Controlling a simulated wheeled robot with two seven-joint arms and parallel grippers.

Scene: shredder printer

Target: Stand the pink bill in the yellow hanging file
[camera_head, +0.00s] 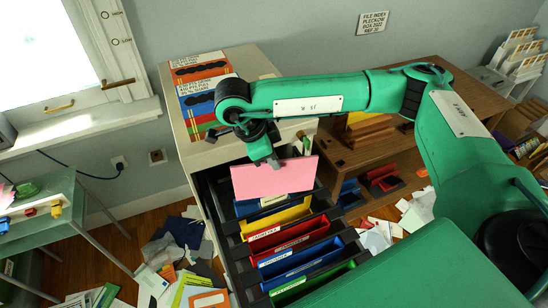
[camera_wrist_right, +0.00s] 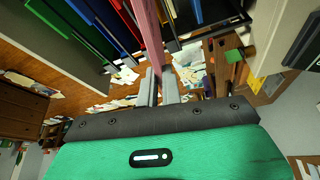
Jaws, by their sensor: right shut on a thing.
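The pink bill (camera_head: 274,179) is a flat pink sheet held upright above the open drawer in the head view. My right gripper (camera_head: 272,160) is shut on its top edge. In the right wrist view the bill (camera_wrist_right: 148,30) shows edge-on, between the fingers of my right gripper (camera_wrist_right: 160,80). The yellow hanging file (camera_head: 277,218) is in the drawer, a little below and nearer than the bill, between a blue file behind and a red file in front. The bill hides part of the back of the drawer. My left gripper is not in view.
In the drawer, a red file (camera_head: 290,236), a blue file (camera_head: 302,260) and a green file (camera_head: 310,285) sit in front of the yellow one. The grey cabinet (camera_head: 240,62) stands behind, with coloured boxes on top. Loose papers (camera_head: 185,230) litter the floor.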

